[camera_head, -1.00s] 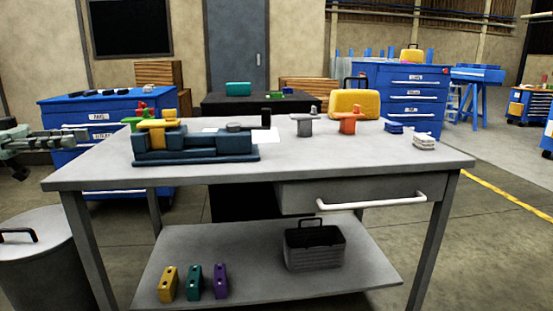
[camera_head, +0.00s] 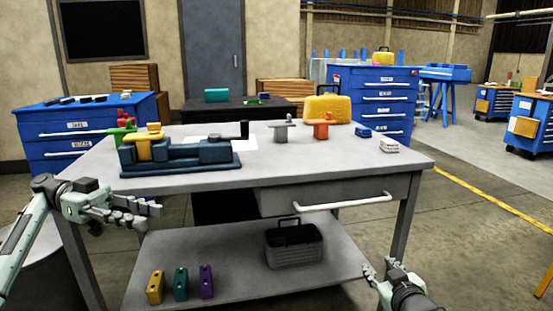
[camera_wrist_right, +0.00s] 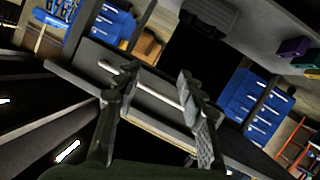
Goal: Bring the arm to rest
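My left gripper (camera_head: 150,215) is in front of the workbench's left front corner, fingers pointing right. Its fingers look apart, with nothing visible between them. My right gripper (camera_head: 374,272) is low at the right, in front of the bench's lower shelf. In the right wrist view its two fingers (camera_wrist_right: 156,85) are spread with nothing held between them. The grey workbench (camera_head: 330,168) carries a dark blue jig (camera_head: 190,155) with a yellow part (camera_head: 150,145) on it. Neither gripper holds any object.
A grey part (camera_head: 281,132) and an orange part (camera_head: 321,127) stand on the bench. The lower shelf holds a dark toolbox (camera_head: 293,247) and yellow, teal and purple blocks (camera_head: 180,284). The drawer handle (camera_head: 345,201) juts forward.

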